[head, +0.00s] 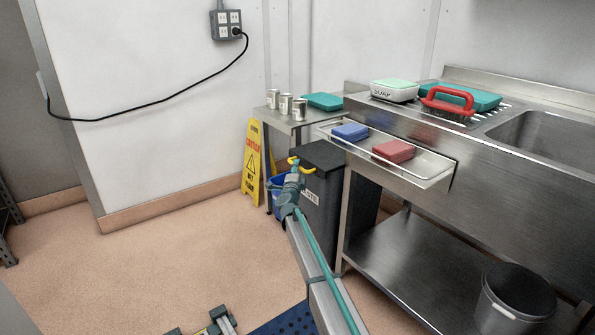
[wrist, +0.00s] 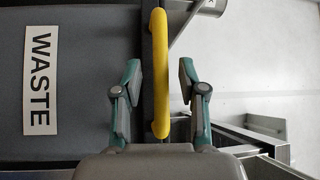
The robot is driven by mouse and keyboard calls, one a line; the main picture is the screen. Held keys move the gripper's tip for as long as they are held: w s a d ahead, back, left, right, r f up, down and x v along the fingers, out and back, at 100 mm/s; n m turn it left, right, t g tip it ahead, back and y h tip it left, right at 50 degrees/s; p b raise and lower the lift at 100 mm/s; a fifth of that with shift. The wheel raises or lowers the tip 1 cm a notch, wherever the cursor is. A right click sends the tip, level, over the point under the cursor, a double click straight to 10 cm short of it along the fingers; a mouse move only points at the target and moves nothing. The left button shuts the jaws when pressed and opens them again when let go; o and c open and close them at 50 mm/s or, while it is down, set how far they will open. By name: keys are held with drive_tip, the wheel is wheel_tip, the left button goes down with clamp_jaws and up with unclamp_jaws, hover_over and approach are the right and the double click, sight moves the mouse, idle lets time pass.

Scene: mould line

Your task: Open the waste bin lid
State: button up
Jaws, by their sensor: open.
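The dark grey waste bin (head: 325,205) stands under the left end of the steel counter, its flat black lid (head: 318,156) down. A yellow bar handle (head: 305,168) sticks out at the lid's front edge. My gripper (head: 290,181) is in front of the bin at handle height and hides part of it. In the wrist view, my gripper (wrist: 160,76) is open, with one finger on each side of the yellow handle (wrist: 160,105). Gaps show between both fingers and the handle. The bin front with its WASTE label (wrist: 37,80) fills the left.
A steel tray (head: 435,178) with a blue and a red block juts out close to the right of the lid. A side table (head: 290,122) with cans stands behind the bin. A yellow caution sign (head: 252,160) and a blue bucket (head: 277,205) stand left. Floor further left is clear.

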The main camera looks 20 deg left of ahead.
drive_tip(key=shift+x, duration=0.8)
clamp_jaws()
